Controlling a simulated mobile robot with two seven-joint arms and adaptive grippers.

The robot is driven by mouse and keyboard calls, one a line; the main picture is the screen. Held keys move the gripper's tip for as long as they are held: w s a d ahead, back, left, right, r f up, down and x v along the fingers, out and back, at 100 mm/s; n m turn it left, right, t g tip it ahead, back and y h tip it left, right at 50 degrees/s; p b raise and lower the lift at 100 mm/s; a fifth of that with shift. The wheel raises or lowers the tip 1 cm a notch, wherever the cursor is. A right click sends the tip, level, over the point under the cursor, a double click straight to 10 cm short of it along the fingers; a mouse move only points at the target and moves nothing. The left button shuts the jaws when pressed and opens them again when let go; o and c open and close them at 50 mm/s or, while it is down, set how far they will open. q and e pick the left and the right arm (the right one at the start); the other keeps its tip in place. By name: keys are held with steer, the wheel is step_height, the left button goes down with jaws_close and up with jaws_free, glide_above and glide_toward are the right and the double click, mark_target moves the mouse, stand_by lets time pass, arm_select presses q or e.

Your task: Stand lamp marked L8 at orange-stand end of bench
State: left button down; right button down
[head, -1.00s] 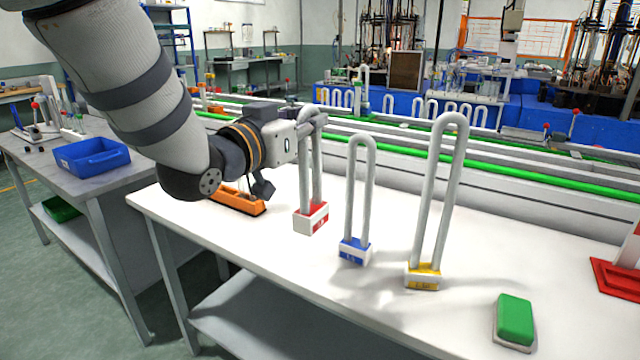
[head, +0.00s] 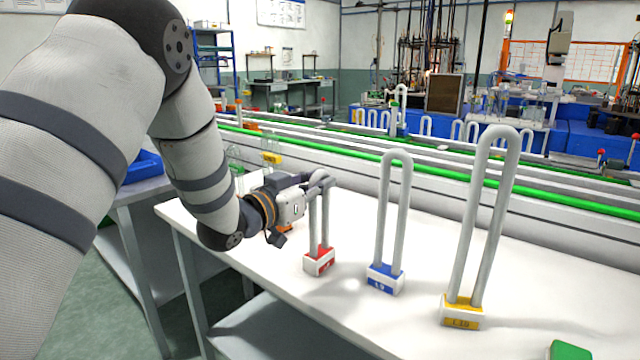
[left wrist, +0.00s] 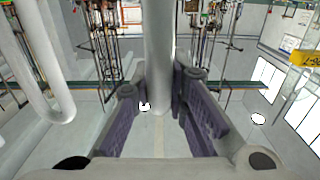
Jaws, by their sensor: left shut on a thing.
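The lamp with the red base (head: 319,263) is a white U-shaped tube standing upright, nearest the left end of the white bench (head: 350,325). Its label is too small to read surely. My left gripper (head: 318,181) is shut on this lamp near the top of its tube. In the left wrist view the white tube (left wrist: 158,45) runs between the jaws. I cannot tell whether the base touches the bench. A bit of the orange stand (head: 284,228) shows behind my gripper; the rest is hidden. My right gripper is not in view.
To the right stand a blue-base lamp (head: 385,279) marked L9 and a taller yellow-base lamp (head: 462,312) marked L10. A green block (head: 568,350) lies at the front right. A conveyor with a green rail (head: 450,172) runs behind the bench.

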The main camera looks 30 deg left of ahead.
arm_select(q)
steer(key=c, duration=1.6)
jaws_free()
steer(key=shift+f, duration=0.1)
